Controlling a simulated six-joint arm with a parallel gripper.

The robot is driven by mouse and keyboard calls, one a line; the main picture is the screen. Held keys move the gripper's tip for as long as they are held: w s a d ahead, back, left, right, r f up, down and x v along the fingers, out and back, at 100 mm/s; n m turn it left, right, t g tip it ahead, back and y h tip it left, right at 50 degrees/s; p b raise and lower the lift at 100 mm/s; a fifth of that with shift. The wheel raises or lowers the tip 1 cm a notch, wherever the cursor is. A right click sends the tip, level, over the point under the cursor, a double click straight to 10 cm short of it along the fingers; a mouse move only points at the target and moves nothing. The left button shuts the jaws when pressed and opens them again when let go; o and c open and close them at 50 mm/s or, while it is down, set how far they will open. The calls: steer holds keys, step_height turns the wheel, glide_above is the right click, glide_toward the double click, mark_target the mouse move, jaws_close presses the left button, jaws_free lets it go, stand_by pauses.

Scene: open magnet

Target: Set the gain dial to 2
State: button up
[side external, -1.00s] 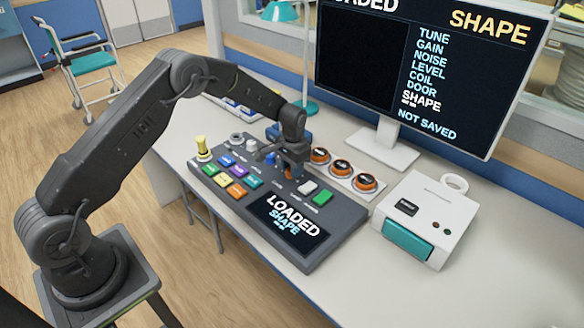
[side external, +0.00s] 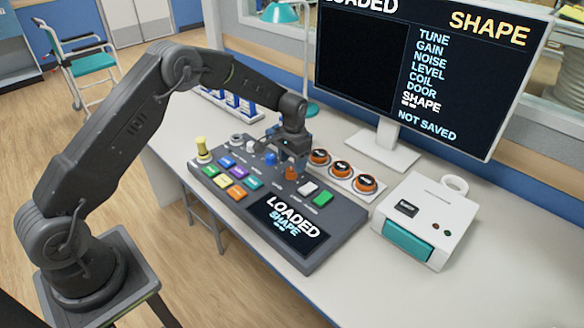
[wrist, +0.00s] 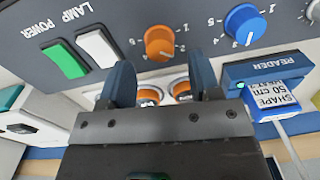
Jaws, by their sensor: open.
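An orange dial (wrist: 160,43) with a ring of white numerals sits on the dark console (side external: 335,245); it also shows in the side view (side external: 291,174). A blue dial (wrist: 245,23) with its own numerals is beside it, also seen in the side view (side external: 269,158). No dial's name label is readable, so I cannot tell which is the gain dial, and the pointer settings are unclear. My gripper (wrist: 162,84) is open and empty. Its fingers are apart, above the console near the orange dial and clear of it.
A blue reader (wrist: 262,70) holds a card. Several orange-topped items (side external: 342,168) stand on a white strip behind the console. The monitor (side external: 425,70) reads LOADED, SHAPE and NOT SAVED. A white box (side external: 425,205) is right.

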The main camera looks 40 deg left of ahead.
step_height(320, 180, up, 10)
steer(key=shift+d+r, duration=0.2)
steer(key=shift+r, duration=0.05)
steer(key=s+d+r+t, duration=0.3)
steer(key=s+d+r, duration=0.1)
steer(key=s+r, duration=1.15)
steer(key=s+d+t, duration=0.2)
steer(key=s+d, duration=0.1)
steer(key=s, duration=1.5)
steer(key=shift+s+n+t, duration=0.3)
steer(key=shift+n, duration=0.1)
steer(key=shift+f, duration=0.1)
